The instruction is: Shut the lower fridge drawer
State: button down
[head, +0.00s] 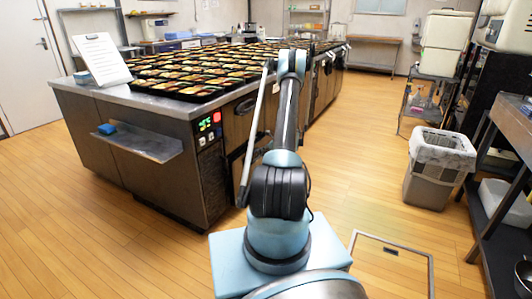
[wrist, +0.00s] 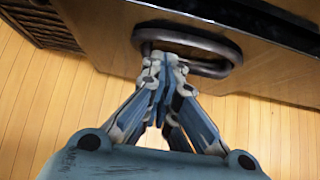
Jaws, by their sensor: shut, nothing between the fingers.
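The fridge counter (head: 150,160) stands left of my arm, with a control panel and drawer fronts on its right side. An upper drawer front (head: 238,122) shows there; my arm covers much of the lower front below it. In the wrist view a brown drawer front (wrist: 110,30) fills the top, with a dark loop handle (wrist: 210,44). My gripper (wrist: 165,68) is shut with nothing held. Its fingertips overlap the handle's near bar in the picture; I cannot tell whether they touch it. In the head view my gripper cannot be made out. How far the drawer stands out is unclear.
Black bento trays (head: 200,75) cover the counter top. A side shelf (head: 140,142) juts from its left face. A bin (head: 438,165) and a dark rack (head: 500,190) stand on the right. The wooden floor (head: 355,140) between counter and bin is clear.

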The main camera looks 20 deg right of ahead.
jog(key=shift+w+a+f, duration=0.4)
jog(key=shift+w+a, duration=0.35)
jog(key=shift+w+a+f, duration=0.4)
jog(key=shift+w+a, duration=0.35)
jog(key=shift+a, duration=0.05)
jog(key=shift+w+a+f, duration=0.4)
jog(key=shift+w+a, duration=0.35)
